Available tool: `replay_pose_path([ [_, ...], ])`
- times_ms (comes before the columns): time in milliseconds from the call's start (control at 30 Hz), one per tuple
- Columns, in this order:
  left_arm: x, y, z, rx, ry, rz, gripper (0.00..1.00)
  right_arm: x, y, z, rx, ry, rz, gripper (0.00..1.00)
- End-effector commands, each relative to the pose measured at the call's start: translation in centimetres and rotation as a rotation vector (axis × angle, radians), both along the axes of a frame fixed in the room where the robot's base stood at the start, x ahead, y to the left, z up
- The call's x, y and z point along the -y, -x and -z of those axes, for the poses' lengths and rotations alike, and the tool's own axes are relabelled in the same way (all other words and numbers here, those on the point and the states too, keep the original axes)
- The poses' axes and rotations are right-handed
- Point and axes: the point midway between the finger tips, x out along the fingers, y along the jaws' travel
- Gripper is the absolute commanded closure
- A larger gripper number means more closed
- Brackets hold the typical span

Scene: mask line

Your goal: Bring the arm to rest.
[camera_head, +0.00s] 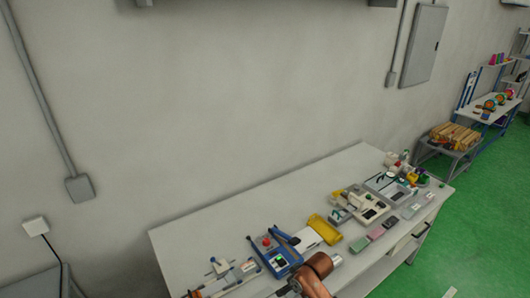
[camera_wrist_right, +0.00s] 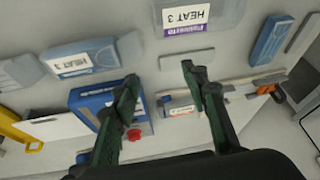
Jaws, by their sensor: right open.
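My right gripper (camera_wrist_right: 160,78) shows in the wrist view with its two dark green fingers spread apart. Nothing is between the fingertips. A blue device with a red knob (camera_wrist_right: 85,100) is behind and beside the left finger, and a small labelled block (camera_wrist_right: 178,107) shows in the gap between the fingers. In the head view, a copper-brown rounded arm part of mine (camera_head: 318,268) reaches over the front edge of the bench; the fingers cannot be made out there. My left gripper is in neither view.
The long grey bench (camera_head: 200,235) stands along the wall. It carries a blue device (camera_head: 272,258), a yellow tray (camera_head: 325,229) and a pale machine (camera_head: 368,208). Panels marked HEAT 3 (camera_wrist_right: 183,15) show in the wrist view. Green floor (camera_head: 480,230) is open at right.

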Motion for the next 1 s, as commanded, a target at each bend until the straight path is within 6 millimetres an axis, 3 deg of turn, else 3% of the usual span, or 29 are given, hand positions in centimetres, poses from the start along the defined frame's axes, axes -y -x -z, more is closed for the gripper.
replay_pose_path([
  [200, 0.0, 0.0, 0.0, -0.002, 0.000, 0.000, 0.73, 5.0, 7.7, 4.4, -0.017, -0.034, 0.147, 0.59],
  [400, 0.0, -0.3, 0.0, 0.004, 0.000, 0.001, 0.73, 11.7, 16.1, 6.7, -0.027, -0.018, 0.333, 0.59],
  [600, 0.1, -0.8, -0.1, 0.011, 0.001, 0.002, 0.73, 18.1, 23.7, 7.0, -0.033, 0.038, 0.502, 0.59],
  [1000, 0.1, -0.7, -0.1, 0.010, 0.001, 0.001, 0.73, 25.1, 32.8, 5.5, -0.044, 0.139, 0.685, 0.59],
])
